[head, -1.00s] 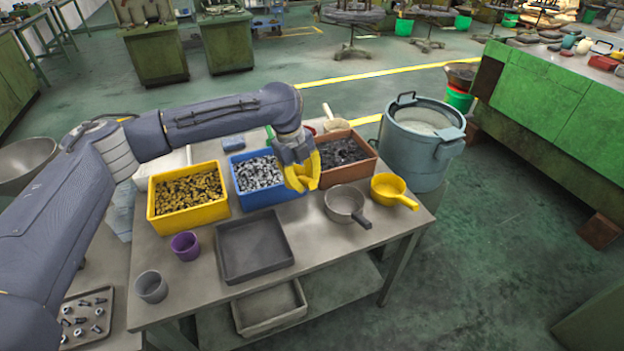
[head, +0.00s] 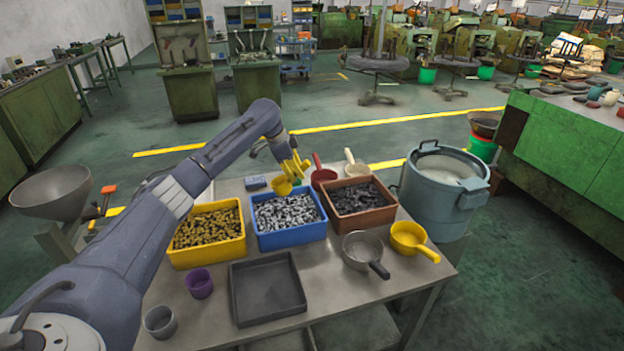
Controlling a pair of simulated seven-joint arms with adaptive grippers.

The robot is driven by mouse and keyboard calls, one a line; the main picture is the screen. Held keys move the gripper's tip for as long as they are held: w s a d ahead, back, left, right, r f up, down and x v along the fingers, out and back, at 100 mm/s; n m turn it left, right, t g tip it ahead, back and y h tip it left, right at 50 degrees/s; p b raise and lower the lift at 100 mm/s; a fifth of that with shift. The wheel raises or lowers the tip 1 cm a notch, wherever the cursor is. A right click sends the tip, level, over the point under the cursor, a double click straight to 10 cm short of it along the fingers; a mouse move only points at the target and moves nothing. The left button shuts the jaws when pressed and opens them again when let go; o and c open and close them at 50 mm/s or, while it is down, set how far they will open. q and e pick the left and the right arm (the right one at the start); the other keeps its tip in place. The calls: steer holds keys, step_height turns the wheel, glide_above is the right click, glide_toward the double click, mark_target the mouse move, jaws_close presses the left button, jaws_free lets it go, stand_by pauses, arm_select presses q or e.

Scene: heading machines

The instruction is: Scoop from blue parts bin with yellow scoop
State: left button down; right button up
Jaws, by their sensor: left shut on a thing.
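The blue parts bin (head: 291,238) stands in the middle of the back row on the table, filled with silvery metal parts (head: 284,210). My left gripper (head: 294,168), with yellow fingers, is above and behind the bin's back edge. It is shut on a small yellow scoop (head: 282,187), whose bowl hangs just behind the bin; its handle is mostly hidden by the fingers. I cannot make out any parts in the bowl. A larger yellow pan-like scoop (head: 408,238) lies at the table's right side. My right gripper is not in view.
A yellow bin (head: 208,256) and a brown bin (head: 362,220) flank the blue one. Red (head: 323,177) and cream (head: 355,168) scoops lie behind. In front are a dark tray (head: 267,290), a grey pan (head: 361,252) and purple cup (head: 199,284). A large pot (head: 436,190) stands right.

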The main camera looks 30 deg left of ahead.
mark_target(291, 187)
arm_select(q)
steer(key=shift+s+a+f+t+h, duration=0.15)
steer(key=shift+a+f+t+h, duration=0.15)
steer(key=shift+f+h, duration=0.25)
steer(key=shift+s+a+f+t+h, duration=0.15)
steer(key=shift+f+t+h, duration=0.25)
steer(key=shift+f+h, duration=0.15)
steer(key=f+h, duration=0.1)
steer(key=f+t+h, duration=0.1)
steer(key=a+f+t+h, duration=0.1)
steer(key=shift+s+f+n+h, duration=0.25)
steer(key=shift+n+h, duration=0.05)
steer(key=shift+n, duration=0.1)
steer(key=shift+s+a+f, duration=0.9)
steer(key=shift+a+f, duration=0.85)
steer(key=shift+f, duration=0.85)
steer(key=shift+w+d+r+m+g+y, duration=0.15)
steer(key=shift+w+d+r+g+y, duration=0.4)
steer(key=shift+r+y, duration=0.85)
steer(key=shift+w+d+r+m+g+y, duration=0.15)
steer(key=shift+d+r+g+y, duration=0.85)
steer(key=shift+r, duration=0.6)
steer(key=shift+w+d+r+m+g+y, duration=0.1)
steer(key=shift+w+d+r+g+y, duration=0.35)
steer(key=shift+r+y, duration=1)
